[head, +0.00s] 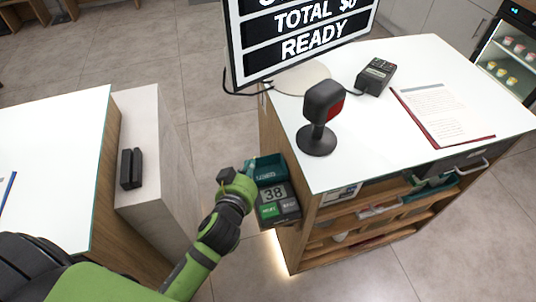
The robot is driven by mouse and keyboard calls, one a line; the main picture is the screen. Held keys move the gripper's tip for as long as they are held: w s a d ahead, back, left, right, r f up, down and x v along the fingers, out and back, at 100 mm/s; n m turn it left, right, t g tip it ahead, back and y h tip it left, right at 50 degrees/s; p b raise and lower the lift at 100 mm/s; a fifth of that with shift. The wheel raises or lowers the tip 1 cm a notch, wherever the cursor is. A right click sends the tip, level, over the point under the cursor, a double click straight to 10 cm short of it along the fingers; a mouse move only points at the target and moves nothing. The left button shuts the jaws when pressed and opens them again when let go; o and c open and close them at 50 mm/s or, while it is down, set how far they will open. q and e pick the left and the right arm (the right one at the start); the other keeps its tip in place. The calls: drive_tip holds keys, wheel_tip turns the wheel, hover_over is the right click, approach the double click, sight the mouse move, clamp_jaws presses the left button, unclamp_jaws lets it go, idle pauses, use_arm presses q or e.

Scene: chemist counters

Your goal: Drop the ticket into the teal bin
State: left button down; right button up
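The teal bin (275,161) hangs on the near left side of the right counter, just above a small unit showing 38. My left gripper (249,172) is at the bin's left side, its fingertips against or just over the bin's edge; I cannot tell which. The fingers are small and partly hidden by the wrist, so I cannot tell if they are open or shut. I cannot make out a ticket, in the fingers or in the bin. My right gripper is not in view.
The number unit (276,200) with green and grey buttons sits below the bin. A black scanner (321,112), a card terminal (375,76), a clipboard (440,113) and a large display (300,35) are on the right counter. The left counter (50,160) stands across a floor gap.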

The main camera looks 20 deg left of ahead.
use_arm(q)
drive_tip(key=w+d+r+p, duration=0.4)
drive_tip(key=w+r+p, duration=0.2)
drive_tip(key=w+p, duration=0.15)
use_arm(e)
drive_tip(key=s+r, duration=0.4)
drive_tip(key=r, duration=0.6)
use_arm(q)
wheel_tip(320, 180, down, 7)
drive_tip(key=b, duration=0.6)
drive_tip(key=shift+w+r, duration=0.2)
drive_tip(key=shift+w, duration=0.15)
drive_tip(key=c, duration=1.4)
unclamp_jaws()
drive_tip(key=shift+a, duration=0.1)
drive_tip(key=shift+o, duration=0.2)
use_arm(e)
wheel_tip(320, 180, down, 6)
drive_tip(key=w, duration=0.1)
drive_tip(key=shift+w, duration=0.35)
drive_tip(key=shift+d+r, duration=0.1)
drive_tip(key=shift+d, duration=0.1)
use_arm(q)
drive_tip(key=v, duration=1.2)
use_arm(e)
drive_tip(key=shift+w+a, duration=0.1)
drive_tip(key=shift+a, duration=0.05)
